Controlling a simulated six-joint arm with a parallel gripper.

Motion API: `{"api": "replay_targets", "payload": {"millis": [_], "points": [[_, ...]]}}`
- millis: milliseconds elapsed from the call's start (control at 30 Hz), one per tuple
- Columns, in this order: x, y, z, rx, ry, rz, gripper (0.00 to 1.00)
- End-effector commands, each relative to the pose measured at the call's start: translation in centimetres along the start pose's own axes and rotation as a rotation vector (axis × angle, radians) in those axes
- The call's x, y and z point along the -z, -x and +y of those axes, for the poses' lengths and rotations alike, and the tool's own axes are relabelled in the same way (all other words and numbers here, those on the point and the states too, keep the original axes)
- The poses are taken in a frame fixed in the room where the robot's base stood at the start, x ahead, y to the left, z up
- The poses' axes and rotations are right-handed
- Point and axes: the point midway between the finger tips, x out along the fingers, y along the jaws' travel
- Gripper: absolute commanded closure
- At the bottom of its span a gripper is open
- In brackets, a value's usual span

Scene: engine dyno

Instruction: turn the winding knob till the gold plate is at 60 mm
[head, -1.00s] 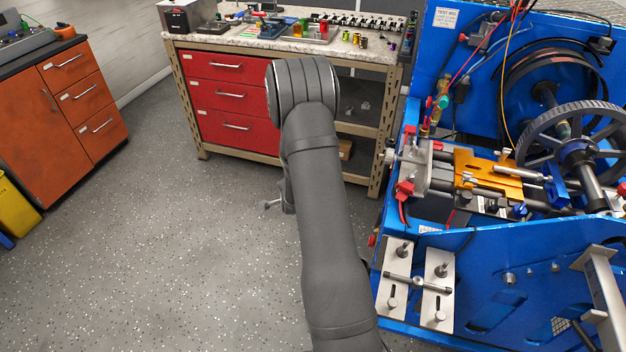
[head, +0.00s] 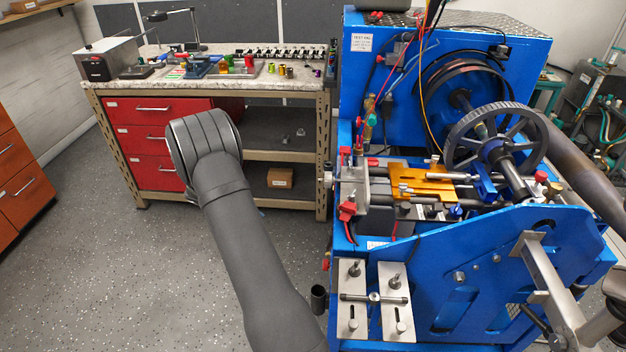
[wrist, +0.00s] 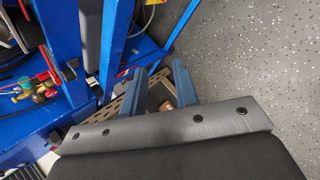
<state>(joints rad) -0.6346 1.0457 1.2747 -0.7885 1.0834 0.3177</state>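The gold plate (head: 423,183) lies flat on a slide with steel rods on the blue test rig. A grey end block (head: 354,188) stands left of it. A small grey round part (head: 328,174) sticks out left of that block and looks like the winding knob. I cannot read any millimetre scale. My gripper is hidden behind my arm in the head view. In the wrist view, my gripper's (wrist: 159,88) two blue-grey fingers stand apart with nothing between them. It is away from the knob, which I cannot make out in the wrist view.
The blue rig (head: 480,270) fills the right, with a dark spoked wheel (head: 497,140) and wires (head: 430,30) above the slide. A red-drawer workbench (head: 155,140) stands behind my arm. Open floor (head: 130,270) lies to the left.

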Motion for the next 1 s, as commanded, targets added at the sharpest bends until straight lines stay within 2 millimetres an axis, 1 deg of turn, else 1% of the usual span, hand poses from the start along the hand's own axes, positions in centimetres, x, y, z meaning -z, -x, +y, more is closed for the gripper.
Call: {"api": "replay_targets", "payload": {"millis": [33, 100, 200, 333, 400, 500, 567, 667, 767, 1000], "points": [[-0.1, 0.9, 1.8, -0.076, 0.049, -0.046, 0.72], [-0.5, 2.3, 4.2, -0.182, 0.113, -0.124, 0.72], [-1.1, 4.7, 7.4, -0.313, 0.176, -0.233, 0.72], [-1.8, 7.5, 10.1, -0.433, 0.215, -0.351, 0.72], [-2.1, 8.6, 11.0, -0.471, 0.224, -0.393, 0.72], [-2.4, 9.5, 11.7, -0.500, 0.228, -0.428, 0.72], [-2.5, 9.5, 11.9, -0.506, 0.229, -0.436, 0.72], [-2.9, 8.7, 12.4, -0.506, 0.229, -0.440, 0.72], [-3.5, 7.5, 13.3, -0.505, 0.227, -0.440, 0.72], [-5.3, 3.3, 15.9, -0.504, 0.227, -0.439, 0.72]]}}
